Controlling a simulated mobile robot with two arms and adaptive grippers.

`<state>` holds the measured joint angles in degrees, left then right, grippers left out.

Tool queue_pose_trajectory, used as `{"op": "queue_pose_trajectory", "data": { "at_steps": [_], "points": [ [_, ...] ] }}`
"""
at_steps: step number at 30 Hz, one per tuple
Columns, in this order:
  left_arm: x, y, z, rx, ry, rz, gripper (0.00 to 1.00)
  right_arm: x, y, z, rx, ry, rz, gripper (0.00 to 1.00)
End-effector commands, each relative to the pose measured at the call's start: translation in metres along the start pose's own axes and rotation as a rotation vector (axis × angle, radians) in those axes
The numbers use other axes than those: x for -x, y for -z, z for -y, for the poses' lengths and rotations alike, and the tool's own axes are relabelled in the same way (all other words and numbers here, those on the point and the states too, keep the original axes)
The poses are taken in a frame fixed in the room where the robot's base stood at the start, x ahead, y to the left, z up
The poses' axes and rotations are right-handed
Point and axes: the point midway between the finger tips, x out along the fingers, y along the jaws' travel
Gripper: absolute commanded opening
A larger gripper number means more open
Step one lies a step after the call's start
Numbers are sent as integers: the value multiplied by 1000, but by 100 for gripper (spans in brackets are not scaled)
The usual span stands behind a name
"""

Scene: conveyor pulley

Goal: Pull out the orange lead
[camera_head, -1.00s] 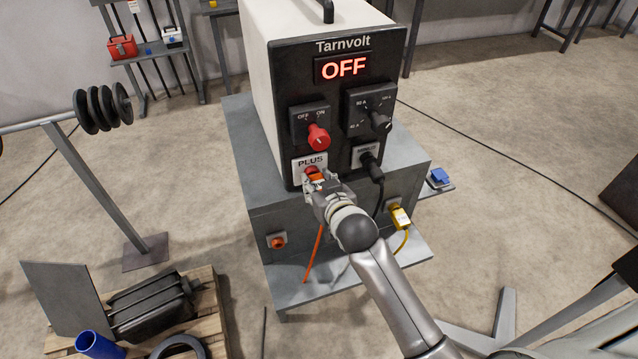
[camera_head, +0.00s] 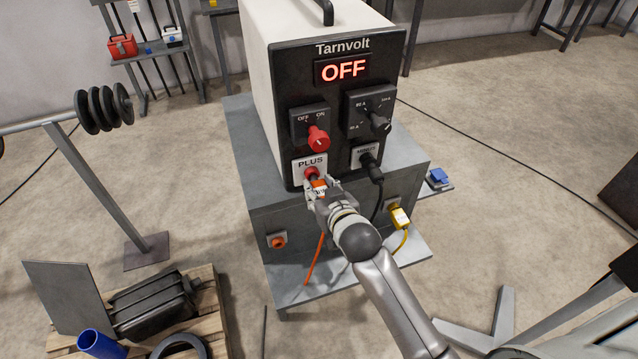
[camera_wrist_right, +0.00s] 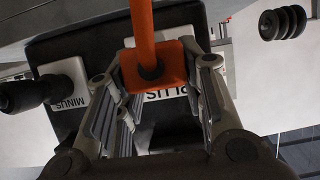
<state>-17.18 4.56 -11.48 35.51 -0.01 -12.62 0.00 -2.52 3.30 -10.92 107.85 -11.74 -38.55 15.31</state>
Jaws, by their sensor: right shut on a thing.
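The orange lead's plug (camera_head: 319,185) sits just below and in front of the red PLUS socket (camera_head: 311,173) on the welder (camera_head: 283,120), whose display reads OFF. My right gripper (camera_head: 319,192) is shut on this plug. In the right wrist view the orange plug (camera_wrist_right: 156,66) sits between the fingers of the gripper (camera_wrist_right: 160,75), partly covering the PLUS label. The lead's orange cable (camera_head: 315,260) hangs down to the lower shelf. I cannot tell whether the plug's tip is still inside the socket. My left gripper is out of view.
A black plug with its cable is in the MINUS socket (camera_head: 368,160), right of PLUS. A red switch knob (camera_head: 318,139) is above. A yellow connector (camera_head: 400,218) and an orange knob (camera_head: 278,241) are on the cabinet (camera_head: 258,210) below. A pallet (camera_head: 208,300) stands lower left.

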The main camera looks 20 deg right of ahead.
Motion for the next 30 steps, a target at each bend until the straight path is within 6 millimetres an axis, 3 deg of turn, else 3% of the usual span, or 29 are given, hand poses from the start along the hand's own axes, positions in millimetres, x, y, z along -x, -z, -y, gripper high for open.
{"op": "queue_pose_trajectory", "data": {
  "at_steps": [30],
  "points": [
    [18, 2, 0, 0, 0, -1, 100, 46, -22, 0, -1, 0, -2, 0]
  ]
}}
